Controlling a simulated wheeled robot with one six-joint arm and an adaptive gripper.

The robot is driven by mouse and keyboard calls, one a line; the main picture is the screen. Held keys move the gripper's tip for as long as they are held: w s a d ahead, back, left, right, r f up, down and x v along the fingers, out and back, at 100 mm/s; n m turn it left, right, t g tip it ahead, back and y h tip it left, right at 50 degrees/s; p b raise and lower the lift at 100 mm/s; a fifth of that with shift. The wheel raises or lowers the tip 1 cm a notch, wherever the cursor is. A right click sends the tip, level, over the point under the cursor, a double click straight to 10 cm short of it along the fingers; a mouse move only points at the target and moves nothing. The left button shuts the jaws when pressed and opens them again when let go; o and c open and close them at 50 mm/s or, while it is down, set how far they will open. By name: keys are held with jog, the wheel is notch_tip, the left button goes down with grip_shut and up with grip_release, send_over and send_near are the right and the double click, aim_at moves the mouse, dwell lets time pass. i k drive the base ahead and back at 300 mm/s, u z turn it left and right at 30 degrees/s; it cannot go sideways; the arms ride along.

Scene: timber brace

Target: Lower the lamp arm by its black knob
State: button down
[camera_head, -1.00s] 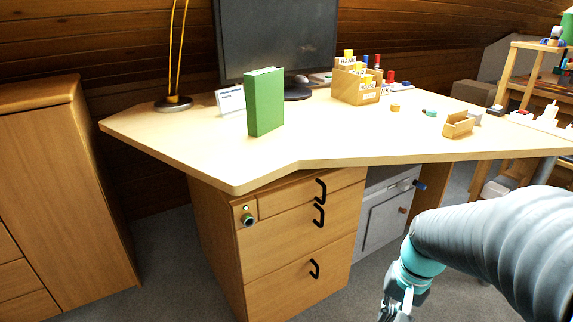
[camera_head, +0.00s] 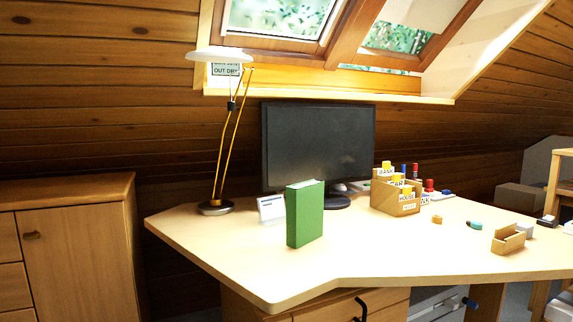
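The desk lamp (camera_head: 228,130) stands at the back left of the desk. It has a round dark base (camera_head: 215,207), two thin yellow arm rods and a wide white shade (camera_head: 219,54) at the top. The lamp arm rises almost upright, leaning slightly right. A small black knob (camera_head: 231,106) sits on the rods in the upper part of the arm, below the shade. My gripper is out of the picture now, so its state does not show.
The desk (camera_head: 375,262) has a clear front area. A green book (camera_head: 304,214) stands upright in front of the lamp's right side, near a white card (camera_head: 271,208). A monitor (camera_head: 318,146) stands right of the lamp. A wooden cabinet (camera_head: 84,245) is at left.

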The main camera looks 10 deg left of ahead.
aim_at(230, 105)
jog(key=u, duration=1.15)
jog(key=i, duration=0.45)
jog(key=z, duration=1.1)
